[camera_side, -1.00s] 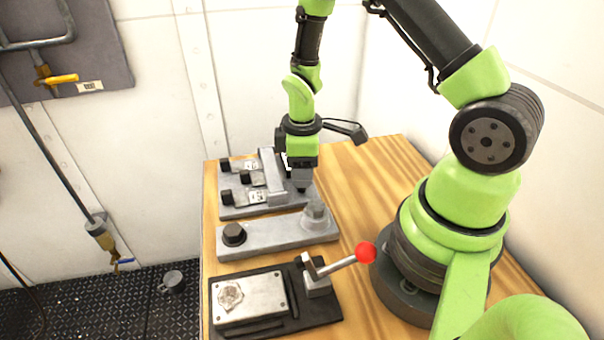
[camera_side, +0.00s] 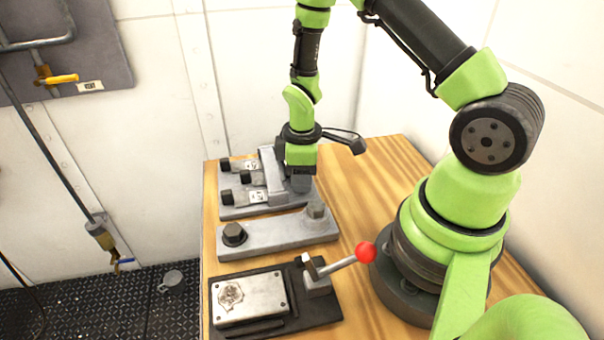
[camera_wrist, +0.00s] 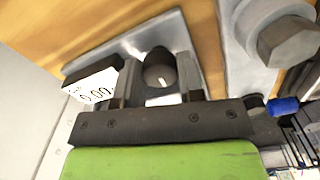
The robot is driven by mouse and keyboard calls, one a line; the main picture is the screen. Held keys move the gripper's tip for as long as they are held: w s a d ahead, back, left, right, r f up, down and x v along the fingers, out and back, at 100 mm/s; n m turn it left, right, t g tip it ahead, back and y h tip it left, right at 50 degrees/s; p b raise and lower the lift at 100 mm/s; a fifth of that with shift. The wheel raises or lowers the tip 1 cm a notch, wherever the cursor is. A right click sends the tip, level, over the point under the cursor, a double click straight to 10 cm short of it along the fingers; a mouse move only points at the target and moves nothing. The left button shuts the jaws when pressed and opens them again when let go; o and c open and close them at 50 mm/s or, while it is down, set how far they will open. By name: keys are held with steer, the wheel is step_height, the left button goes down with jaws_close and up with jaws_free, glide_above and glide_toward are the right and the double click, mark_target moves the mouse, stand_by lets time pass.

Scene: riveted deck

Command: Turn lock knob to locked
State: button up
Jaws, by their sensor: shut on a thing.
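The lock knob (camera_wrist: 158,68) is dark and round with a short white mark. In the wrist view it sits between the two fingers of my gripper (camera_wrist: 154,84), on a grey metal plate (camera_wrist: 118,47). My gripper is shut on the knob. In the side view my gripper (camera_side: 300,183) is low at the right end of the grey fixture (camera_side: 233,212) at the back of the table, and it hides the knob there. A white label with black digits (camera_wrist: 93,88) is left of the fingers in the wrist view.
A grey bar with dark hex bolts (camera_side: 275,236) lies just in front of the fixture. Nearer is a dark base holding a metal box (camera_side: 250,297) and a lever with a red ball (camera_side: 365,252). Bare wood (camera_side: 370,185) is free to the right.

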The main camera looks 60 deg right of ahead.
steer(key=m, duration=0.4)
steer(key=shift+m, duration=0.3)
steer(key=m, duration=0.8)
steer(key=shift+m, duration=2.4)
steer(key=shift+a, duration=0.1)
steer(key=o, duration=0.6)
steer(key=shift+o, duration=0.2)
step_height(320, 180, up, 10)
